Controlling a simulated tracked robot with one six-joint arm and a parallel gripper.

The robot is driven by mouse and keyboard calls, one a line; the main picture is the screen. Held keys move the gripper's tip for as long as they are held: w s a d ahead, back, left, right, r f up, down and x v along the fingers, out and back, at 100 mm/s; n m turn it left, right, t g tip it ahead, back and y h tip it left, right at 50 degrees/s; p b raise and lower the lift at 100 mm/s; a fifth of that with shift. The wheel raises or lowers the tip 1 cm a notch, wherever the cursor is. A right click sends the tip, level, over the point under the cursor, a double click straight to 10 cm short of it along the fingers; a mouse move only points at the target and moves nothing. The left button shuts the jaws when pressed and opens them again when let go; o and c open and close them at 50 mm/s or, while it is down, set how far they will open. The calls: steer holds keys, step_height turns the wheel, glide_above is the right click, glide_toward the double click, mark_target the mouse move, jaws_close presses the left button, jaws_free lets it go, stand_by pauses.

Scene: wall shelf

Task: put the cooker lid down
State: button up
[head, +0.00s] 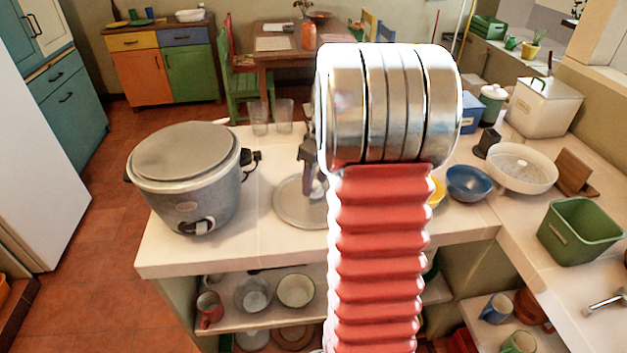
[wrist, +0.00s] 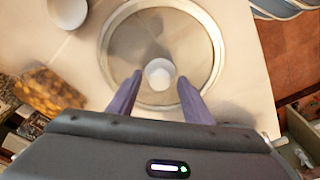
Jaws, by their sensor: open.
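The cooker lid (head: 291,210) is a round, greyish disc lying flat on the white counter, right of the rice cooker (head: 185,180). In the wrist view the lid (wrist: 130,40) shows a pale rim, a see-through middle and a white knob (wrist: 159,73). My gripper (wrist: 160,79) is open, its two purple fingers on either side of the knob with gaps visible. In the head view my gripper (head: 313,180) is over the lid, and my arm hides the lid's right part. The cooker has a flat grey top.
Two clear glasses (head: 271,117) stand behind the lid. A blue bowl (head: 469,183), a white dish (head: 521,167) and a green tub (head: 580,232) are on the right of the counter. The counter's front edge is close to the lid.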

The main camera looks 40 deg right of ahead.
steer(key=shift+r, duration=0.15)
step_height(320, 180, up, 12)
steer(key=s, duration=0.1)
steer(key=shift+s+d, duration=0.15)
steer(key=shift+s, duration=0.25)
stand_by(0.7)
steer(key=s+a+r+m+t+h, duration=0.1)
steer(key=s+a, duration=0.3)
steer(key=a, duration=0.9)
steer(key=s+a+r+m+t, duration=0.1)
steer(key=s+a, duration=0.3)
steer(key=a, duration=0.9)
steer(key=s+a+f+t, duration=0.1)
steer(key=s+a+f, duration=0.2)
steer(key=s+a, duration=0.3)
steer(key=shift+s+a+t+y, duration=0.25)
steer(key=shift+t+y, duration=0.05)
steer(key=shift+t, duration=0.1)
steer(key=shift+f, duration=0.1)
steer(key=shift+c, duration=0.6)
